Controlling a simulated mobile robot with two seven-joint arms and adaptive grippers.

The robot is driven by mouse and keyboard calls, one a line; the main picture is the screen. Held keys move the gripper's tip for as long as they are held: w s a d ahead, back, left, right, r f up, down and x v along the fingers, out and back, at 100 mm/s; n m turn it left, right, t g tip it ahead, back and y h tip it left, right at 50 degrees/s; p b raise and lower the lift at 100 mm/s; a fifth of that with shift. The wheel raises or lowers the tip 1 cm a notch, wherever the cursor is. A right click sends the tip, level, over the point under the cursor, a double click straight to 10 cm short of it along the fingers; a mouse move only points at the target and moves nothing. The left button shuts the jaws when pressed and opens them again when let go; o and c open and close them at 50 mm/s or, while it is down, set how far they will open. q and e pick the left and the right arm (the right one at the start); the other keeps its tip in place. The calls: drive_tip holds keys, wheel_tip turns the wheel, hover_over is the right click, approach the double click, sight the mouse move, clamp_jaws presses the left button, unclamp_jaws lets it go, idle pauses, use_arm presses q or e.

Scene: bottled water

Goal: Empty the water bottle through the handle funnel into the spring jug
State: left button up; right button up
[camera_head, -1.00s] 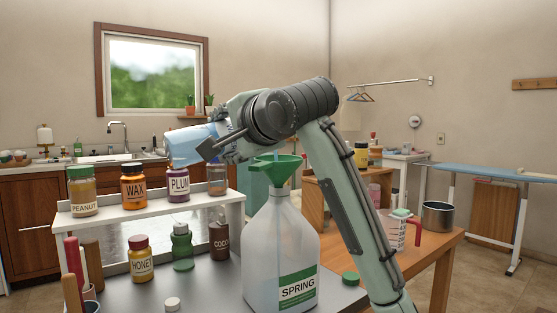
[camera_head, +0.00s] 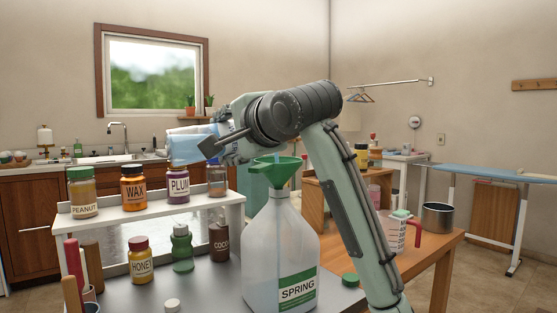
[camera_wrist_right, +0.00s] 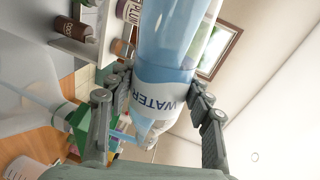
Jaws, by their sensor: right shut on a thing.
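The water bottle (camera_head: 188,146) is pale blue and tilted on its side. My right gripper (camera_head: 217,147) is shut around it. In the right wrist view the bottle (camera_wrist_right: 182,45) shows its WATER label between the fingers (camera_wrist_right: 158,92), its neck pointing toward the green funnel (camera_wrist_right: 80,124). A pale blue stream runs from the neck area to the funnel. In the head view the funnel (camera_head: 273,176) sits in the mouth of the translucent spring jug (camera_head: 278,235), which stands upright. My arm hides the bottle's mouth there. My left gripper is out of view.
A white shelf (camera_head: 150,217) left of the jug carries several jars. A honey jar (camera_head: 141,262), a green bottle (camera_head: 182,250) and a cocoa bottle (camera_head: 219,241) stand in front of it. A green cap (camera_head: 350,279) lies right of the jug. A measuring jug (camera_head: 398,232) stands farther right.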

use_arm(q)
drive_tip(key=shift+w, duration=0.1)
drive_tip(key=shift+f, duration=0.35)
use_arm(e)
drive_tip(key=shift+r+m, duration=0.1)
drive_tip(key=shift+m, duration=0.2)
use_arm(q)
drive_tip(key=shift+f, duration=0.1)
use_arm(e)
drive_tip(key=shift+p, duration=0.3)
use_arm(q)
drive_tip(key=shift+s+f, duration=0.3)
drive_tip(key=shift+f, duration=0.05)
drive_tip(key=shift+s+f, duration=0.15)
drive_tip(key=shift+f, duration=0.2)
